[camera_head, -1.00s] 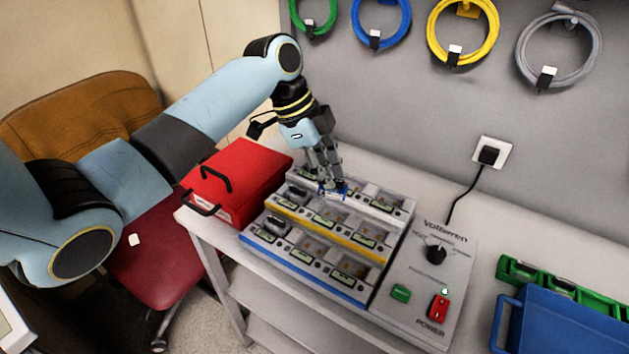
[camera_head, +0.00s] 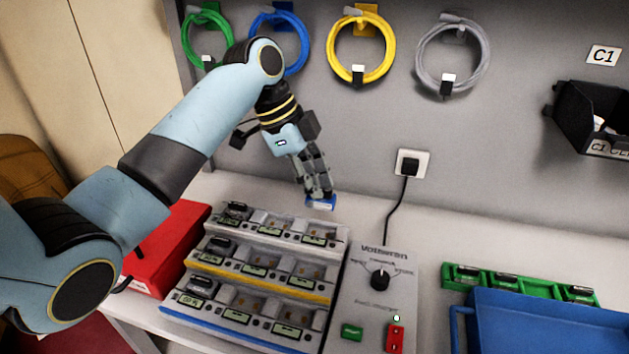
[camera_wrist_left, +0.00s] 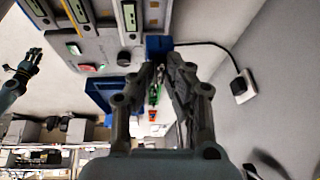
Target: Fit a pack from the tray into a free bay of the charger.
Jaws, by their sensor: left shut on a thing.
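My left gripper (camera_head: 318,196) is shut on a small blue pack (camera_head: 320,204), held above the back right corner of the charger (camera_head: 250,268). In the left wrist view the blue pack (camera_wrist_left: 158,45) shows at the fingertips, partly hidden by them. The charger has three stepped rows of bays. Dark packs sit in the left column, such as one in the front row (camera_head: 200,284); several other bays look empty. The blue tray (camera_head: 540,322) is at the lower right, cut by the frame. My right gripper (camera_wrist_left: 30,64) appears small in the left wrist view; its jaw state is unclear.
The control panel (camera_head: 378,300) with a knob joins the charger's right side. Its black cord runs to a wall socket (camera_head: 412,163). A green rack (camera_head: 520,283) stands behind the tray. A red case (camera_head: 165,250) is left of the charger. Coiled cables hang on the wall.

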